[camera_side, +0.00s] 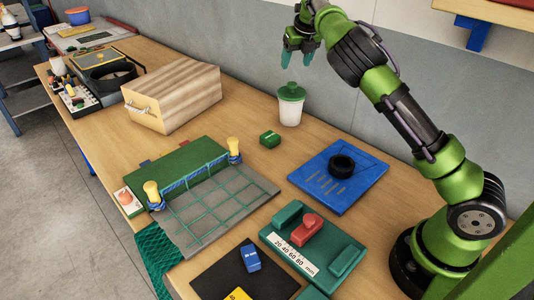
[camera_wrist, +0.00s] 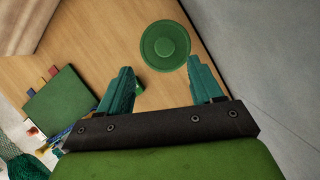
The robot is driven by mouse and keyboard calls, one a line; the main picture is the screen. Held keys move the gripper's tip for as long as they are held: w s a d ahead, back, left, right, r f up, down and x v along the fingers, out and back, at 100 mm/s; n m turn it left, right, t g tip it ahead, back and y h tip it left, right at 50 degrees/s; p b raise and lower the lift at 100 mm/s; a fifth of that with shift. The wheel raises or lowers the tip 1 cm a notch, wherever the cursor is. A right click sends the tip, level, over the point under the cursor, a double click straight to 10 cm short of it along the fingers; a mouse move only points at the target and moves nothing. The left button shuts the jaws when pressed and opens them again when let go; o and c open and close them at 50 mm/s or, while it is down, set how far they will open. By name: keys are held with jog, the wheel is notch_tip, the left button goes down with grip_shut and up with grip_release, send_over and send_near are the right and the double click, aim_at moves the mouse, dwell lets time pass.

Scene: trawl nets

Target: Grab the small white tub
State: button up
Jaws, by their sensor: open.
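A small white tub (camera_side: 289,111) with a green lid stands upright on the bench near the wall. In the wrist view only its round green lid (camera_wrist: 165,45) shows, just beyond the fingertips; the white body is hidden beneath it. My gripper (camera_side: 298,54) is above the tub in the side view, pointing down. Its two teal fingers (camera_wrist: 164,78) are spread apart with nothing between them. The gripper is not touching the tub.
A small green block (camera_side: 270,139) sits in front of the tub. A wooden box (camera_side: 172,97) stands to the left, and a blue board with a black ring (camera_side: 372,181) lies to the right. The grey wall (camera_side: 250,58) is close behind the tub.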

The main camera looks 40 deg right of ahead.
send_over(292, 84)
jog(key=s, duration=0.1)
jog(key=f, duration=0.4)
jog(key=shift+s+a, duration=0.1)
jog(key=shift+a, duration=0.3)
jog(key=x, duration=0.2)
jog(key=s+x, duration=0.1)
jog(key=x, duration=0.1)
jog(key=shift+w+d+f, duration=0.1)
jog(key=shift+d+f, duration=0.1)
jog(key=shift+f, duration=0.1)
jog(key=shift+w+f, duration=0.2)
jog(key=shift+f, duration=0.2)
grip_shut()
